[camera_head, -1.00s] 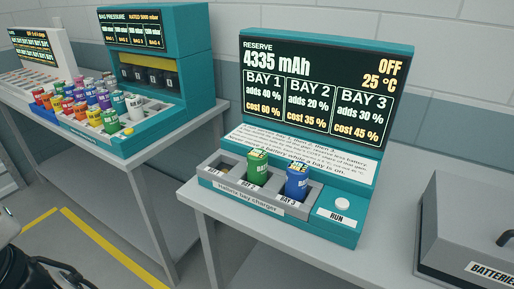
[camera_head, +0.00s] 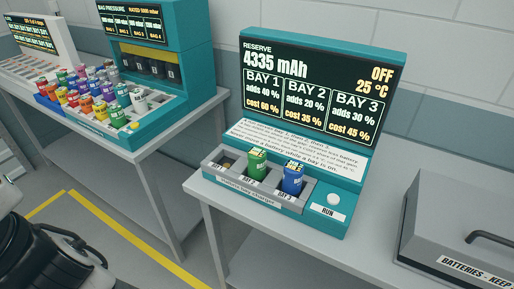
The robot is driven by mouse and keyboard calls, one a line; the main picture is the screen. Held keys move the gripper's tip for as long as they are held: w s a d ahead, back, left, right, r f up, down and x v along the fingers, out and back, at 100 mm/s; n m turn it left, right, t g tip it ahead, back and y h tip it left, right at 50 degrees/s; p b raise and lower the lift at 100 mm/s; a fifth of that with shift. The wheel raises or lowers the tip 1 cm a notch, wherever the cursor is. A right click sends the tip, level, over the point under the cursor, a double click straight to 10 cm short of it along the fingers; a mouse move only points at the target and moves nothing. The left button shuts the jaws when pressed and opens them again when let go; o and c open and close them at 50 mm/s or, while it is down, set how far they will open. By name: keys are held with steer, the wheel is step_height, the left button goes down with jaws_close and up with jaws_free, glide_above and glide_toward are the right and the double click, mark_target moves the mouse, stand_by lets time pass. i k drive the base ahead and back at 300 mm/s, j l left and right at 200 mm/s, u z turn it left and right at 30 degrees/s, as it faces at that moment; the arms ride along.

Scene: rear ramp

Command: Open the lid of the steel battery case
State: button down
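The steel battery case (camera_head: 447,222) is a grey box at the right edge of the head view, cut off by the frame. Its lid is shut. A black handle (camera_head: 490,238) stands on the lid, and a white label reading "BATTERIES - KEEP" (camera_head: 470,270) is on its front. A black and grey part of my arm shows at the lower left, far from the case. My gripper's fingers are not in view.
The teal battery bay charger (camera_head: 345,210) stands left of the case, with a green battery (camera_head: 255,166) and a blue battery (camera_head: 292,178) in its bays. A bare strip of grey table (camera_head: 365,245) lies between them. Another bench (camera_head: 150,165) with colourful canisters stands at the left.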

mark_target(465, 232)
steer(key=z, duration=1.45)
